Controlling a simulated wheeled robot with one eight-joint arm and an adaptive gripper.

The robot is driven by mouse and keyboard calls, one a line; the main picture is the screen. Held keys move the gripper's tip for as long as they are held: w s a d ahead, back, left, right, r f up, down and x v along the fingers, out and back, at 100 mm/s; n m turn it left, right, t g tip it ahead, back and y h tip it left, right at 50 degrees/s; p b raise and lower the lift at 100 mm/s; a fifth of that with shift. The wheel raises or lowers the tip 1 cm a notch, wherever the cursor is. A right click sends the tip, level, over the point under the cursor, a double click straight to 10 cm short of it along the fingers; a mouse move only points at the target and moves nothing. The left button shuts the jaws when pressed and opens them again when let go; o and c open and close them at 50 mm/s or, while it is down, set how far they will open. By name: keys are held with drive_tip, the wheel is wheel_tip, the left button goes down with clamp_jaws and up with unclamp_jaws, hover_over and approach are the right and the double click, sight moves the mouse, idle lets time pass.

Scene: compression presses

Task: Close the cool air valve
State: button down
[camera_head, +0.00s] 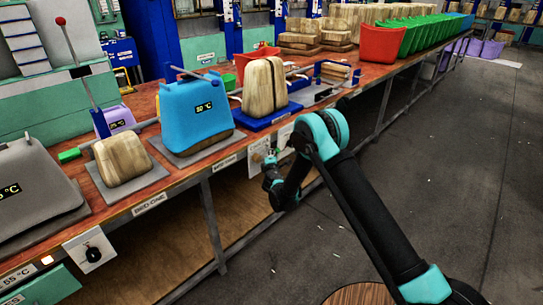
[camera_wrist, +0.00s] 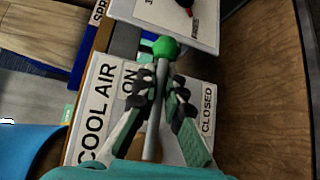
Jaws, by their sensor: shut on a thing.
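The cool air valve lever is a grey metal rod (camera_wrist: 152,128) with a green ball knob (camera_wrist: 166,47) in the wrist view. It stands over a white panel (camera_wrist: 97,112) marked COOL AIR, ON at left and CLOSED at right. The rod lies between the two words. My gripper (camera_wrist: 160,95) has one finger on each side of the rod and is shut on it, below the knob. In the head view my gripper (camera_head: 270,165) is at the small white panel (camera_head: 259,148) on the bench's front edge. The lever cannot be made out there.
The floor (camera_head: 440,140) at right is clear.

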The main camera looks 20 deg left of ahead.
drive_tip(key=shift+f, duration=0.15)
drive_tip(key=shift+s+f+m+g, duration=0.1)
drive_tip(key=shift+f+m+g, duration=0.45)
drive_tip(key=shift+m+g, duration=0.2)
drive_tip(key=s+a+f+m+g+y, duration=0.2)
drive_tip(key=s+f+m+g, duration=0.4)
drive_tip(key=g, duration=0.6)
drive_tip(key=shift+s+a+m+y, duration=0.3)
drive_tip(key=shift+s+m, duration=0.05)
drive_tip(key=shift+s, duration=0.1)
drive_tip(key=c, duration=1.7)
unclamp_jaws()
drive_tip(key=shift+o, duration=0.5)
